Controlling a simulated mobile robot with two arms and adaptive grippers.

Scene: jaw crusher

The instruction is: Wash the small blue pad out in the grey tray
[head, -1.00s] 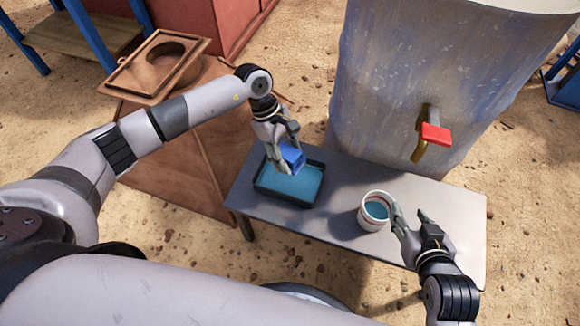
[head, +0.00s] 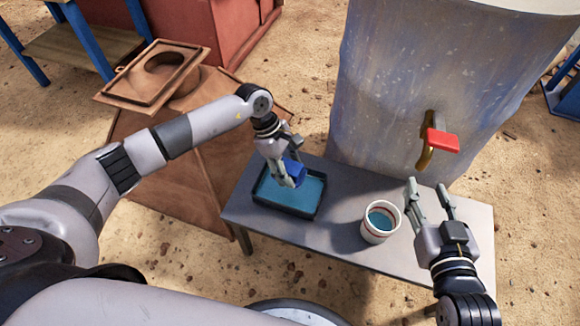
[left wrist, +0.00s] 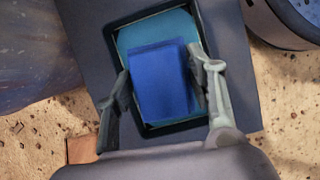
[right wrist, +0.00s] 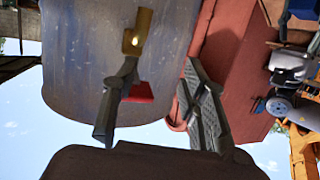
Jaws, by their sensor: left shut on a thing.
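The small blue pad (head: 294,170) is in my left gripper (head: 288,178), over the tray. The left wrist view shows the pad (left wrist: 160,82) between the two fingers (left wrist: 162,92). The dark grey tray (head: 288,209) holds blue-green water and sits on the table's left part. I cannot tell whether the pad touches the water. My right gripper (head: 430,204) is open and empty, just right of a white cup (head: 380,232) with blue-green liquid and a red band. In the right wrist view its fingers (right wrist: 155,105) are apart.
The grey table (head: 330,240) stands before a large blue-grey barrel (head: 390,90) with a brass tap and red handle (head: 442,141). A brown wooden box (head: 190,170) stands left of the table.

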